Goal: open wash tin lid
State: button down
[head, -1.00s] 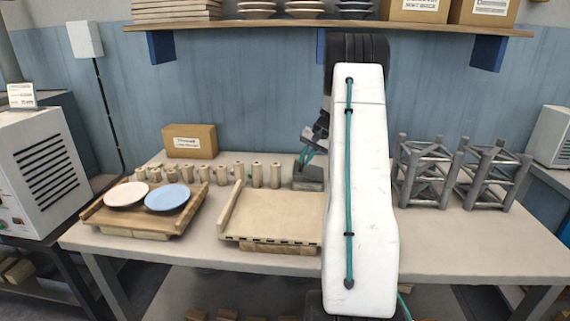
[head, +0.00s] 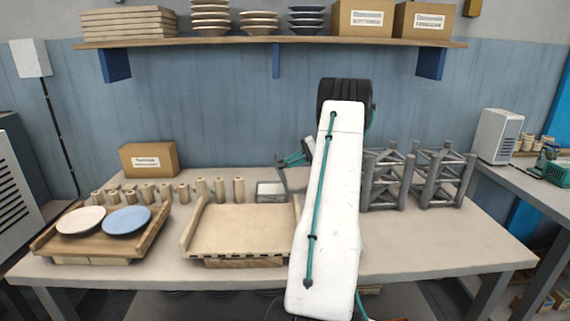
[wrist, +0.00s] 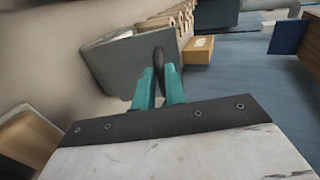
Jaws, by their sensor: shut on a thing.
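The wash tin (head: 270,192) is a small grey metal box at the back of the table, right of the wooden pegs. Its top shows pale and uncovered in the head view. The lid is a flat grey plate (head: 294,180), tilted up at the tin's right side and partly hidden by my arm. In the wrist view the lid (wrist: 118,65) fills the upper middle, with a dark handle on it. My gripper (head: 294,159) has teal fingers, shut on this handle in the wrist view (wrist: 160,82). I cannot tell whether the lid still touches the tin.
A wooden tray (head: 240,230) lies in front of the tin. A rack (head: 75,243) with a pink plate and a blue plate is at left. Several pegs (head: 220,190) stand left of the tin. Metal frames (head: 415,178) stand right of my arm. A shelf (head: 270,43) hangs above.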

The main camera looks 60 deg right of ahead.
jog(key=shift+s+d+f, duration=0.3)
jog(key=shift+s+f, duration=0.25)
jog(key=shift+s, duration=0.15)
jog(key=shift+s+d+f, duration=0.25)
jog(key=shift+s+f, duration=0.25)
jog(key=shift+s, duration=0.15)
jog(key=c, duration=1.5)
grip_release()
jog(key=shift+w+f, duration=0.15)
jog(key=shift+w, duration=0.05)
jog(key=shift+o, duration=0.2)
jog(key=shift+s, duration=0.1)
jog(key=shift+s+d, duration=0.1)
jog(key=shift+d, duration=0.05)
jog(key=v, duration=0.8)
jog(key=shift+r, duration=0.3)
